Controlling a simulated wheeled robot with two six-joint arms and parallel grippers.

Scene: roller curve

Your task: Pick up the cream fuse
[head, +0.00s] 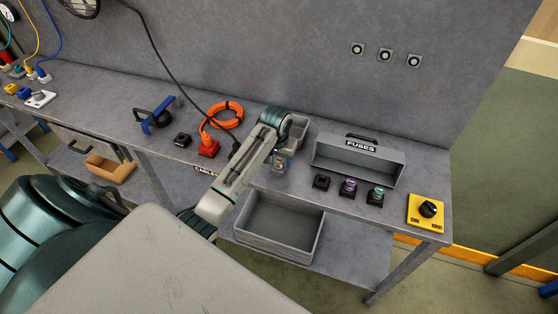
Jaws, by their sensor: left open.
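I cannot make out a cream fuse in the head view. My left gripper (281,168) is open and points down over the bench, left of the black sockets. A small grey bin (301,130) stands just behind it, and my left arm hides part of it. A black socket (321,182) looks empty. Two more sockets to its right hold a purple fuse (348,185) and a teal fuse (376,192). The grey box marked FUSES (358,165) stands behind the sockets; no fuse is discernible inside. My right gripper is not in view.
A yellow rotary switch (427,211) sits at the bench's right end. A red plug (208,148), an orange cable coil (226,113) and a blue-framed item (157,114) lie left of my arm. A large grey bin (280,226) stands on the lower shelf.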

